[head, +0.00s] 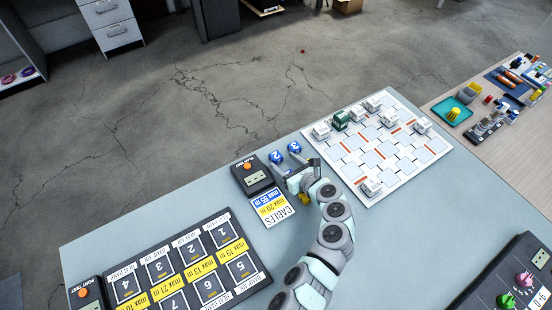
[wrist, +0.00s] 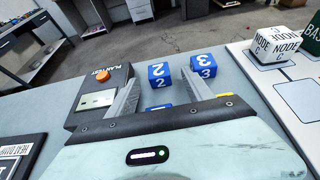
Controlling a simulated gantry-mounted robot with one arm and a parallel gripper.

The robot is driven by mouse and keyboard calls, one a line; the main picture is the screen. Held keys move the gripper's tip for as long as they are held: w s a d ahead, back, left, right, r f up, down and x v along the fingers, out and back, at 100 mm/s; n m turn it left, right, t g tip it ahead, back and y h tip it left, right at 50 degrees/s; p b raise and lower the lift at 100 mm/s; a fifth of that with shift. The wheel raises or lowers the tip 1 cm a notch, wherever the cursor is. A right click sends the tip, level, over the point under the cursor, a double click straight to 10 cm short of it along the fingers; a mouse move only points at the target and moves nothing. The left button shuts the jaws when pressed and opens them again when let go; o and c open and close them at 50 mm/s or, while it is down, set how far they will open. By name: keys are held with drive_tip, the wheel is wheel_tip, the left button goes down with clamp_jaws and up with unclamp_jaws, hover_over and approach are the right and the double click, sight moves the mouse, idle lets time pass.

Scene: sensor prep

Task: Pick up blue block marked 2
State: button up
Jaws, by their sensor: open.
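The blue block marked 2 (head: 275,157) sits on the grey-blue table near its far edge. It also shows in the wrist view (wrist: 159,75), with a white 2 on its top and front. A second blue block, marked 3 (head: 295,147), stands just right of it and also shows in the wrist view (wrist: 204,66). My gripper (wrist: 160,78) is open and empty. Its two fingers point toward the blocks, with the block marked 2 between their tips in the picture. I cannot tell whether the fingers touch either block.
The plan test box (head: 251,174) with an orange button stands close to the left of the block marked 2. A white node board (head: 386,188) carrying several small blocks lies to the right. A cables card (head: 271,206) lies in front of the box.

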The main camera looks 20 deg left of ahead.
sight(279, 159)
drive_tip(key=x, duration=0.3)
drive_tip(key=shift+w+a+f+b, duration=0.1)
drive_tip(key=shift+a+f+b, duration=0.05)
drive_tip(key=shift+a+b, duration=0.2)
drive_tip(key=shift+d, duration=0.1)
clamp_jaws()
